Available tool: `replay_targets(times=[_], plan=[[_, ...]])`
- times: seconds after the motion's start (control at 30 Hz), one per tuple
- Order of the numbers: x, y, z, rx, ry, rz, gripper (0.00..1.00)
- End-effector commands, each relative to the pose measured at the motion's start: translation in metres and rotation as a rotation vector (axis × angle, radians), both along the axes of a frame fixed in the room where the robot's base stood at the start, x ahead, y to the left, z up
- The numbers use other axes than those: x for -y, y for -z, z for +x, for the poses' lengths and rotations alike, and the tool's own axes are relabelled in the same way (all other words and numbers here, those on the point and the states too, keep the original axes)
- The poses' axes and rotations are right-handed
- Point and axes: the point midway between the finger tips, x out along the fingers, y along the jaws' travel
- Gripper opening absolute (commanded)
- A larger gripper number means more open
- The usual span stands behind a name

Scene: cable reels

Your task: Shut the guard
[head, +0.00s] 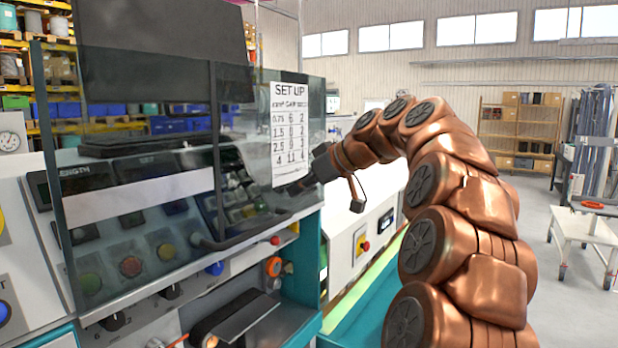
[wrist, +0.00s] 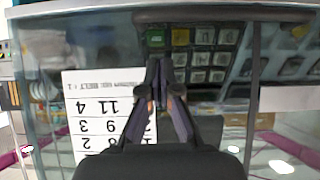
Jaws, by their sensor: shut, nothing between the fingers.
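The guard (head: 140,225) is a clear, tinted panel standing in front of the machine's control panel in the head view. My gripper (head: 297,187) is at the guard's lower right, by the sheet's bottom edge. In the wrist view my gripper (wrist: 160,80) is shut and empty, in front of the guard, between the upside-down sheet (wrist: 110,110) and the dark bar (wrist: 253,90). I cannot tell whether the fingers touch the guard.
Buttons and a dark screen (head: 160,50) show behind the guard. Below it are knobs and an orange-ended roller (head: 273,267). A white cabinet (head: 362,235) with a red switch stands to the right. A white cart (head: 585,225) stands on open floor farther right.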

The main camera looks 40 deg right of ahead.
Motion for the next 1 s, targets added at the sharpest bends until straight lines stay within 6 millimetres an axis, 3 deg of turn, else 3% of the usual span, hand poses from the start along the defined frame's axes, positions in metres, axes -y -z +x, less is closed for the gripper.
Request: replay_targets(times=[0.5,1.0], plan=[[-0.002,0.035,0.013,-0.001,0.002,0.002,0.00],[-0.003,0.044,0.014,0.001,0.002,0.000,0.00]])
